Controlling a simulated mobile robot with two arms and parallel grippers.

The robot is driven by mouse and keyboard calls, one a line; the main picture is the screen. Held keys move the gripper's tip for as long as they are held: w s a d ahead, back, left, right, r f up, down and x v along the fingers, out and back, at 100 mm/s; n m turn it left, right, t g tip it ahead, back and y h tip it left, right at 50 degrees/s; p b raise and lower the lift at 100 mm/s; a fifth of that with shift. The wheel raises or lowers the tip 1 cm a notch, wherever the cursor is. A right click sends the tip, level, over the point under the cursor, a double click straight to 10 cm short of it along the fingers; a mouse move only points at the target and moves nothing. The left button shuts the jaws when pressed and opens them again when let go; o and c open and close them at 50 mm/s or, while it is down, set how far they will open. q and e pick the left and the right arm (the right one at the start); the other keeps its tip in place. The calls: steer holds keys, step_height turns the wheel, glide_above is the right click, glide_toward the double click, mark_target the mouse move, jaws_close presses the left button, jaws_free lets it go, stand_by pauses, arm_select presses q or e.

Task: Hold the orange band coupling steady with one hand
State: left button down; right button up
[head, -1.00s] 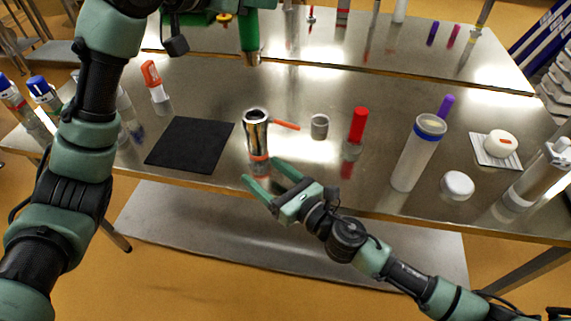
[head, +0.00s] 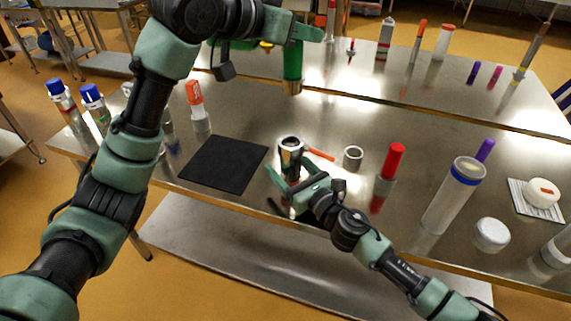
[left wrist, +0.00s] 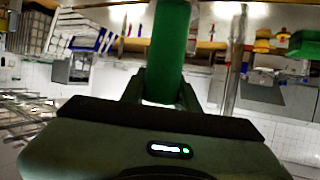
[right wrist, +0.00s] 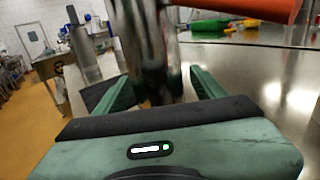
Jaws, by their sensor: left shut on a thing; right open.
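The orange band coupling (head: 291,146) is a shiny metal cylinder standing upright near the table's front edge, with an orange handle pointing right. Its lower part is hidden by my right gripper in the head view. My right gripper (head: 286,178) is open at the coupling. In the right wrist view the coupling (right wrist: 148,45) stands between the two open fingers, and the orange handle (right wrist: 255,8) crosses the top right. My left gripper (head: 296,38) is shut on a green cylinder (head: 292,64), held upright above the table behind the coupling. The green cylinder also shows in the left wrist view (left wrist: 171,45).
A black mat (head: 224,164) lies left of the coupling. A grey ring (head: 353,157), a red-topped cylinder (head: 391,163) and a clear tube with a blue band (head: 455,195) stand to the right. An orange-topped bottle (head: 197,105) stands behind the mat.

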steer(key=shift+w+a, duration=0.25)
steer(key=shift+w, duration=0.05)
jaws_close()
arm_select(q)
steer(key=shift+m+g+h, duration=0.6)
steer(key=shift+m+g, duration=0.1)
steer(key=f, duration=1.5)
steer(key=shift+s, duration=0.2)
steer(key=c, duration=1.1)
jaws_free()
